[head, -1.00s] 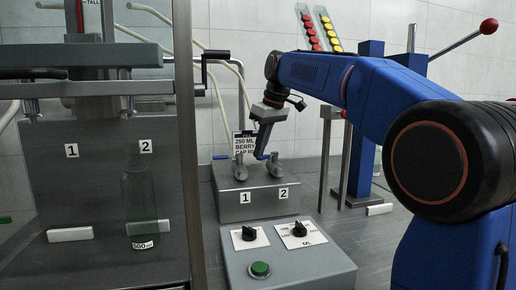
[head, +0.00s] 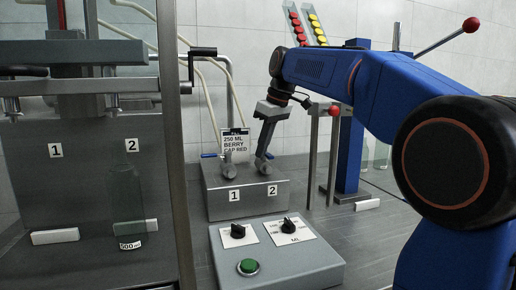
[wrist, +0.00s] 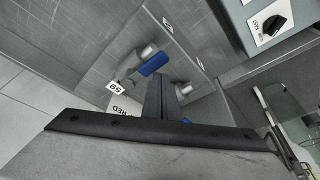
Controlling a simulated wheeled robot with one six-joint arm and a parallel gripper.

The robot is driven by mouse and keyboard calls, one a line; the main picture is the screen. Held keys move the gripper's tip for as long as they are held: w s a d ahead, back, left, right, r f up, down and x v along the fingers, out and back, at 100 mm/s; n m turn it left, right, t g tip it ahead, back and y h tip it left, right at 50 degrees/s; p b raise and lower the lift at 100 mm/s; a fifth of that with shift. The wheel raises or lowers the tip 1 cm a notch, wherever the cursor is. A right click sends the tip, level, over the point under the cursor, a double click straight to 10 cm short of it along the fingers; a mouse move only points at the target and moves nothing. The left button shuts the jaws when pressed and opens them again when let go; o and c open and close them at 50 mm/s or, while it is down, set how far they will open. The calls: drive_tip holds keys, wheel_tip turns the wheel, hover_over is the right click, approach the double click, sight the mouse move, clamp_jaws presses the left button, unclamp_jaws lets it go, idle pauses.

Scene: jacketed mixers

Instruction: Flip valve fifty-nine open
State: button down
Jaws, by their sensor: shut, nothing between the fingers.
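Valve fifty-nine is the left valve, with a blue lever (wrist: 153,62) and a white "59" tag (wrist: 117,87) in the wrist view. In the head view its grey body (head: 230,172) stands on a metal box above label 1, with a blue lever end (head: 208,155) to its left. The right valve (head: 264,165) stands above label 2. My gripper (head: 262,154) is shut and empty, pointing down close by the right valve. In the wrist view my fingers (wrist: 162,95) lie beside the blue lever; a gap shows, but contact at the right valve is hidden.
A sign card (head: 235,145) stands behind the valves. A control box (head: 275,255) with two dials and a green button sits in front. A metal post (head: 181,150) and a mixer frame stand left. A red-topped post (head: 334,150) stands right of my gripper.

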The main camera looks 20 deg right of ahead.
drive_tip(key=shift+s+d, duration=0.15)
drive_tip(key=shift+d, duration=0.35)
idle(0.4)
wheel_tip(320, 180, up, 10)
drive_tip(key=a, duration=0.1)
drive_tip(key=shift+f, duration=0.25)
idle(0.5)
drive_tip(key=shift+a, duration=0.1)
